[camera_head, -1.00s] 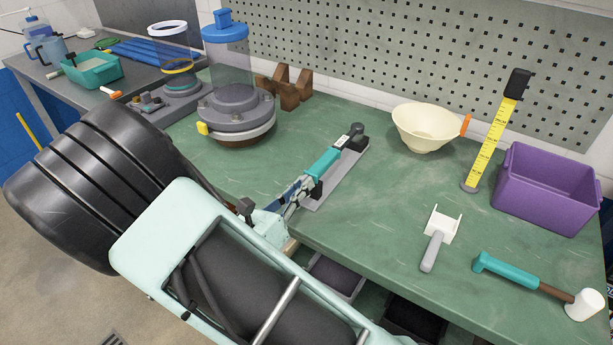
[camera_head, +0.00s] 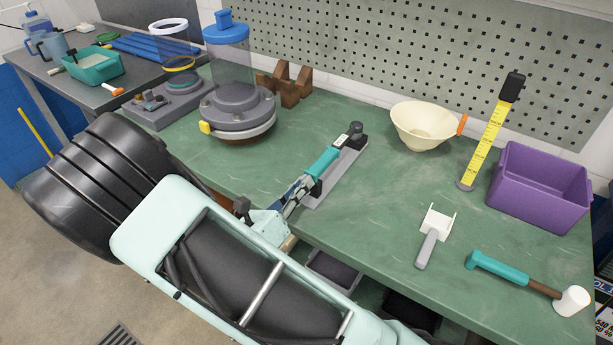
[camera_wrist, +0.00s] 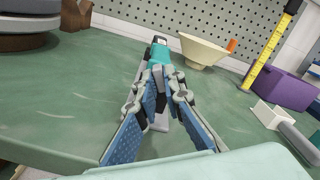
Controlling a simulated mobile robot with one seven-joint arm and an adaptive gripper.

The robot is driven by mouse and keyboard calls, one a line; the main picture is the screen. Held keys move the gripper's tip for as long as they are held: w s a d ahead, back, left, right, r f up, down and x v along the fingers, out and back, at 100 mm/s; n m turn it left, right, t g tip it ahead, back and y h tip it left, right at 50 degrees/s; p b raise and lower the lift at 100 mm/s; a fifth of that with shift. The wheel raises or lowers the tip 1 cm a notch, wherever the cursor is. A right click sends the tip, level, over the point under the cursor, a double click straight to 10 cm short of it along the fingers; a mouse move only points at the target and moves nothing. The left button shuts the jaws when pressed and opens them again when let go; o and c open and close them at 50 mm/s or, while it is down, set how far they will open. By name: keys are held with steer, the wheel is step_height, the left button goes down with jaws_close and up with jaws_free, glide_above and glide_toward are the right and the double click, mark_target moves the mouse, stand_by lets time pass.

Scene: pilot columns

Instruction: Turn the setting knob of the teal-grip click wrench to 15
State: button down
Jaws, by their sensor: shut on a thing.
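The click wrench lies on a grey holder (camera_head: 345,172) on the green bench, its teal grip (camera_head: 325,160) toward me and its black head toward the wall. The teal grip also shows in the wrist view (camera_wrist: 160,54), straight ahead beyond the fingers. My gripper (camera_head: 303,185) is at the near end of the wrench, in line with it. In the wrist view its fingers (camera_wrist: 163,80) close together around the end of the grip. The setting knob is hidden between them, and its scale cannot be read.
A clear cylinder on a grey base (camera_head: 236,105) stands left of the wrench. Bench around the wrench is clear.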

steer(key=shift+n+p, duration=0.6)
steer(key=shift+r, duration=0.1)
steer(key=shift+n+p, duration=0.7)
steer(key=shift+p, duration=0.4)
steer(key=c, duration=2)
jaws_free()
steer(key=shift+o, duration=0.2)
steer(key=v, duration=0.8)
steer(key=shift+p, duration=0.45)
